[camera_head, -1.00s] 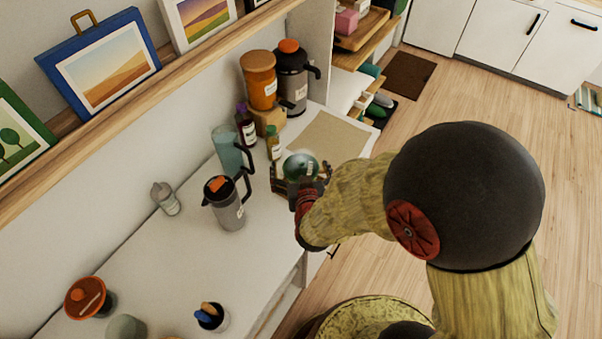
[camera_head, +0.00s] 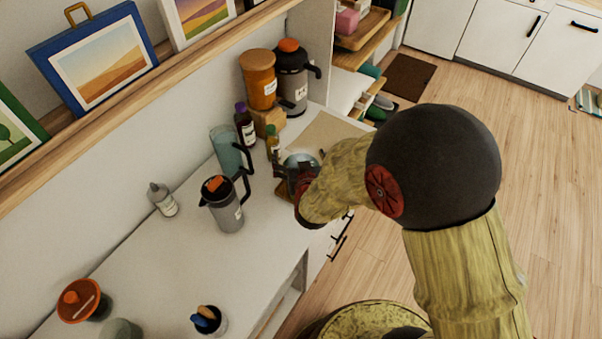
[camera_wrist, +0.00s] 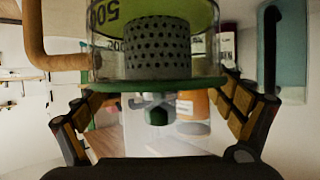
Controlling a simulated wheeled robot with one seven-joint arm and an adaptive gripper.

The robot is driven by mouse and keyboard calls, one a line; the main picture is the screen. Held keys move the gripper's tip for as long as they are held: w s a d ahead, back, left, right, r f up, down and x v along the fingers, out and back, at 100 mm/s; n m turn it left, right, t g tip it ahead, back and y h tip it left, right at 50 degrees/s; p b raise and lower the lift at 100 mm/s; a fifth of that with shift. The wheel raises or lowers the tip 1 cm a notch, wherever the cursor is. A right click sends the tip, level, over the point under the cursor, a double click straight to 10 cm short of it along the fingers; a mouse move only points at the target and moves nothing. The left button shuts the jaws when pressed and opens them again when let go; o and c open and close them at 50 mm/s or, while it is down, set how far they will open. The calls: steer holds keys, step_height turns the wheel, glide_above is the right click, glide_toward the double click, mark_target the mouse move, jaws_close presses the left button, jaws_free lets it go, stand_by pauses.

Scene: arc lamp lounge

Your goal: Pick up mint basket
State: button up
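I take the mint basket to be the perforated grey basket (camera_wrist: 157,46) inside a glass vessel with a green ring (camera_wrist: 150,86), a green knob (camera_wrist: 158,116) and a tan handle (camera_wrist: 55,52). In the wrist view it fills the middle, with the numbers on the glass upside down. In the head view only part of the glass vessel (camera_head: 300,159) shows on the white counter; my gripper hides much of it. My gripper (camera_wrist: 160,98) is open, with one finger on each side of the green ring. I cannot tell whether the fingers touch it.
A grey jug with black handle (camera_head: 224,205) and a bluish pitcher (camera_head: 226,150) stand close left of my gripper. A dark bottle (camera_head: 244,128), an orange canister (camera_head: 259,82) and a dark flask (camera_head: 292,78) stand behind. The counter's middle front (camera_head: 160,270) is clear.

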steer(key=c, duration=1.3)
